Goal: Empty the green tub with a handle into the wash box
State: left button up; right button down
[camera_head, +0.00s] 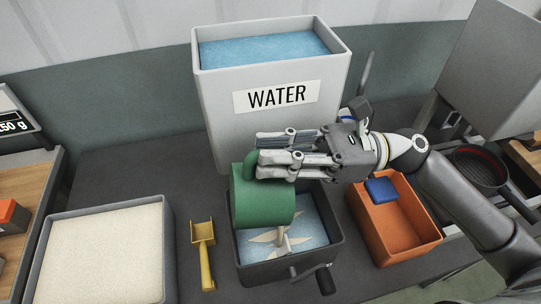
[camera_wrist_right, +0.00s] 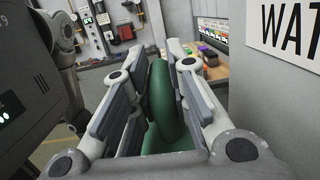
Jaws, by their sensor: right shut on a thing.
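My right gripper (camera_head: 262,152) is shut on the handle of the green tub (camera_head: 262,208), and the handle also shows between the fingers in the right wrist view (camera_wrist_right: 165,105). The tub hangs over the left back part of a dark grey box (camera_head: 262,273), which looks like the wash box. It seems tipped on its side; its opening and contents are hidden. The box holds blue water and a pale paddle (camera_head: 283,240), with a crank handle on its front right. I cannot see anything falling from the tub. My left gripper is not in view.
A tall grey WATER container (camera_head: 222,110) stands right behind. An orange bin (camera_head: 405,228) with a blue block (camera_head: 381,190) is at the right. A yellow scoop (camera_head: 204,250) and a white-filled tray (camera_head: 105,255) are at the left. A pan (camera_head: 482,170) is far right.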

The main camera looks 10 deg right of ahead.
jog(key=shift+d+r+y+b, duration=0.35)
jog(key=shift+d+y+b, duration=0.1)
jog(key=shift+d, duration=0.1)
jog(key=shift+d+r+y+b, duration=0.3)
jog(key=shift+d+y+b, duration=0.1)
jog(key=shift+d, duration=0.15)
jog(key=shift+d+r+y, duration=0.45)
jog(key=shift+d+r, duration=0.15)
jog(key=shift+r, duration=0.2)
jog(key=shift+d+r+y, duration=0.4)
jog(key=shift+d+r, duration=0.2)
jog(key=shift+r, duration=0.15)
notch_tip(320, 180, up, 3)
jog(key=h+p, duration=0.7)
jog(key=p, duration=0.8)
jog(key=shift+s+p, duration=0.1)
jog(key=shift+p, duration=0.2)
jog(key=shift+r+h, duration=0.35)
jog(key=shift+h, duration=1.35)
jog(key=shift+r+h, duration=0.3)
jog(key=shift+h, duration=1.4)
jog(key=shift+r+h, duration=0.35)
jog(key=shift+h, duration=1.35)
